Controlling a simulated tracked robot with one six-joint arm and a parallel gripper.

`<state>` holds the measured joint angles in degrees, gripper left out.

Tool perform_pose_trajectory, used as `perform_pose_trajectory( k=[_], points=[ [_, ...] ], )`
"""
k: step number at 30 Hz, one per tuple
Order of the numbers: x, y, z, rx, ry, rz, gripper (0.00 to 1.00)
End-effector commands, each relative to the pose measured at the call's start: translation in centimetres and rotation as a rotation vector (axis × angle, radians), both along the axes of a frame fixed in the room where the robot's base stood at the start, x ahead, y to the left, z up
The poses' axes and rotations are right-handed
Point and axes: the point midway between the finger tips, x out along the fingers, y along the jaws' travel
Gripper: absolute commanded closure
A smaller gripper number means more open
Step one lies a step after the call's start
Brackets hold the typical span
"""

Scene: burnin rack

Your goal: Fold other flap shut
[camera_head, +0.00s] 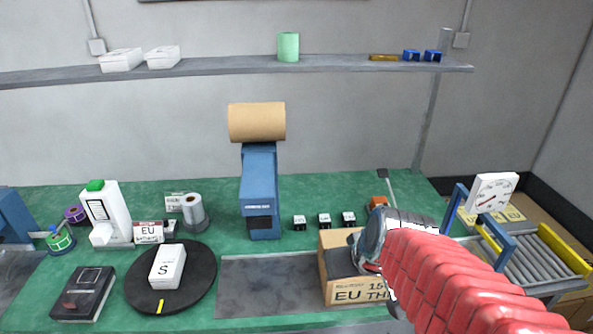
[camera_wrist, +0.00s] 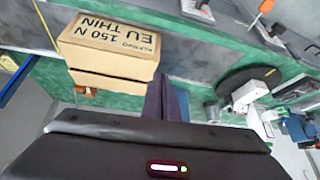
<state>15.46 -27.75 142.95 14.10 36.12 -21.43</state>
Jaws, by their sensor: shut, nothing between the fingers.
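An open-topped cardboard box (camera_head: 355,291) stands at the front of the green bench, right of centre in the head view. Its printed front shows "EU" and "THIN". A dark grey area shows inside its rim in that view. My gripper (camera_head: 362,256) is over its right part and hides that side and any flap there. In the wrist view the same box (camera_wrist: 112,48) is at upper left, its print upside down, with a plain tan panel below it. My gripper (camera_wrist: 166,88) is shut and empty, its fingers beside the box's edge. Contact cannot be told.
A round black turntable (camera_head: 200,296) holds a white box marked S (camera_head: 167,266). A blue tape dispenser (camera_head: 260,190) stands behind. A grey mat (camera_head: 265,283) lies left of the cardboard box. A roller conveyor (camera_head: 535,258) and dial scale (camera_head: 492,192) stand right. Small black-and-white blocks sit behind.

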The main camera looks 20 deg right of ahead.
Motion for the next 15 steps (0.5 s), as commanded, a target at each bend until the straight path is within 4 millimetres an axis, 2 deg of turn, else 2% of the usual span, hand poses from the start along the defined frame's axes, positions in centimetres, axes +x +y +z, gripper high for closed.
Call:
perform_pose_trajectory(
  k=[1,6,11,15],
  points=[
    [-0.7,1.3,0.9,-0.003,-0.001,0.021,1.00],
    [-3.7,4.3,2.9,-0.014,0.022,0.051,1.00],
    [-6.1,5.6,4.1,-0.029,0.034,0.055,1.00],
    [-7.0,5.9,4.5,-0.037,0.040,0.050,1.00]
  ],
)
